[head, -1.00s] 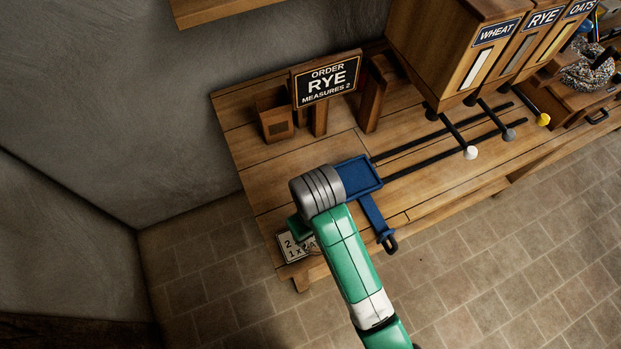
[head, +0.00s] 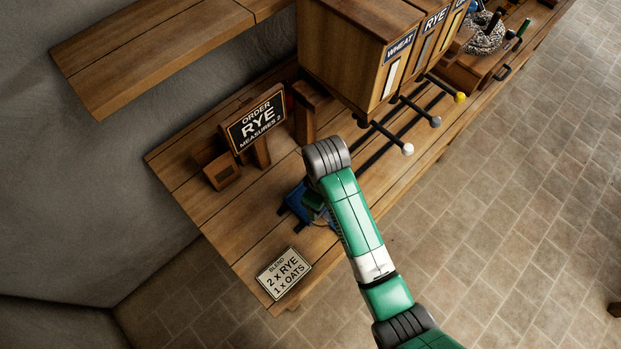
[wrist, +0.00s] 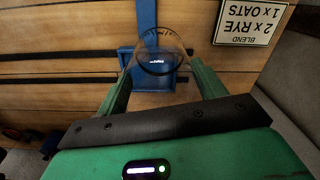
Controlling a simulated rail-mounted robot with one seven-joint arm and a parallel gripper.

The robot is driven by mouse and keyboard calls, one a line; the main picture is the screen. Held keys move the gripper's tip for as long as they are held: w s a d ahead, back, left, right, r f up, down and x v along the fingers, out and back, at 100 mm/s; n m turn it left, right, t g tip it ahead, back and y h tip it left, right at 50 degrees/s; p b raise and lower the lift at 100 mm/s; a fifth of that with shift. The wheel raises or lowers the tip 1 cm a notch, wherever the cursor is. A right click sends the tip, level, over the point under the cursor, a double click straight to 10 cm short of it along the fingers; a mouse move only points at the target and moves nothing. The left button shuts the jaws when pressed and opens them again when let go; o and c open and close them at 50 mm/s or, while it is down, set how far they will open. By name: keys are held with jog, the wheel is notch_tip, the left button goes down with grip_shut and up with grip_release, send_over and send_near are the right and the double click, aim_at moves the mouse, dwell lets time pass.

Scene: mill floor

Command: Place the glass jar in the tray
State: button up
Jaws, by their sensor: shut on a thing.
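The clear glass jar (wrist: 160,62), with dark marks near its rim, is between the green fingers of my gripper (wrist: 162,72) in the wrist view. My gripper is shut on it. The blue tray (wrist: 128,62) shows behind and through the jar, with a small pale label in it. I cannot tell whether the jar touches the tray floor or hangs above it. In the head view the tray (head: 290,203) is mostly hidden by my arm, and the jar is barely visible under my wrist.
The blend card (head: 284,273) lies near the bench's front end. The order sign (head: 257,119) and a small wooden box (head: 221,171) stand behind. Grain bins (head: 350,60) with knobbed levers (head: 407,149) are at the right. Dark rails run along the bench. A shelf (head: 150,50) hangs above.

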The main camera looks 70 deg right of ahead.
jog(key=shift+w+d+f, duration=1.05)
jog(key=shift+w+d, duration=0.15)
jog(key=shift+d, duration=0.05)
jog(key=shift+w+d+f, duration=1.05)
jog(key=shift+w+d, duration=0.15)
jog(key=shift+d, duration=0.05)
jog(key=shift+f, duration=0.15)
jog(key=o, duration=1.1)
jog(key=shift+o, duration=0.2)
notch_tip(320, 180, up, 12)
jog(key=shift+w+r, duration=0.1)
jog(key=shift+r, duration=0.1)
